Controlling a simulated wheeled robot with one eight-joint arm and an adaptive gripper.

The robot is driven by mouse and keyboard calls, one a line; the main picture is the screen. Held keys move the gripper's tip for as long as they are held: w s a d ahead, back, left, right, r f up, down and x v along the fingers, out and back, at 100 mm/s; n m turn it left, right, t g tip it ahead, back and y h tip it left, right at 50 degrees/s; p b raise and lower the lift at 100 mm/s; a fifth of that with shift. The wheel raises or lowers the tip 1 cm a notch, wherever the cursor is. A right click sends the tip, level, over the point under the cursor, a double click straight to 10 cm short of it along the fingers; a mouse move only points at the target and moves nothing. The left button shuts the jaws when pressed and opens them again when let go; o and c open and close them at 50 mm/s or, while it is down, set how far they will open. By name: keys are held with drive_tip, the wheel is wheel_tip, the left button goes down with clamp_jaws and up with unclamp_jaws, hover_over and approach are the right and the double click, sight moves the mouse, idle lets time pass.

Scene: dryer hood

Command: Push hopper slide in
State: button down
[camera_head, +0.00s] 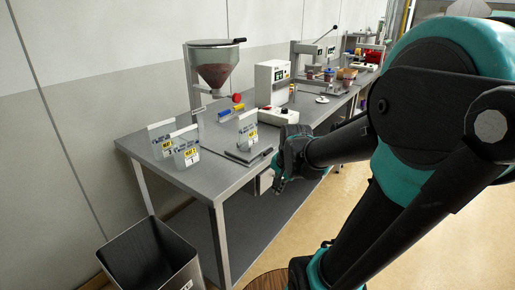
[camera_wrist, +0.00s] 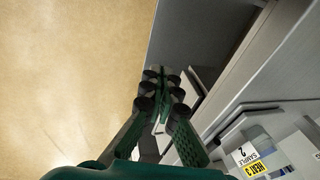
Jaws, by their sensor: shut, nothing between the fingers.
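The hopper (camera_head: 216,74) is a cone of dark material under a flat lid, on a stand at the back left of the steel bench in the head view. A red knob (camera_head: 237,99) shows just below and right of its outlet; it looks like the slide's handle. How far the slide stands out cannot be told. My gripper (camera_head: 279,184) is at the bench's front edge, well apart from the hopper and knob. In the wrist view my gripper (camera_wrist: 160,92) has its fingers together and empty, beside the bench edge. The hopper is not visible there.
Clear sample bags (camera_head: 187,153) stand at the bench's front left, and another bag (camera_head: 247,130) stands near my gripper. A dark pen-like item (camera_head: 237,157) lies by the front edge. A white switch box (camera_head: 279,116) is behind. An open bin (camera_head: 150,258) stands on the floor.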

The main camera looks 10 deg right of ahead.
drive_tip(key=w+r+m+y, duration=0.1)
drive_tip(key=w+r+m, duration=0.7)
drive_tip(key=w+m, duration=0.2)
drive_tip(key=m+y, duration=0.1)
drive_tip(key=m, duration=0.7)
approach(255, 152)
drive_tip(key=shift+g, duration=0.3)
drive_tip(key=x, duration=0.6)
drive_tip(key=shift+w+a+f, duration=0.15)
drive_tip(key=w+a, duration=0.9)
drive_tip(key=shift+w+a, duration=0.2)
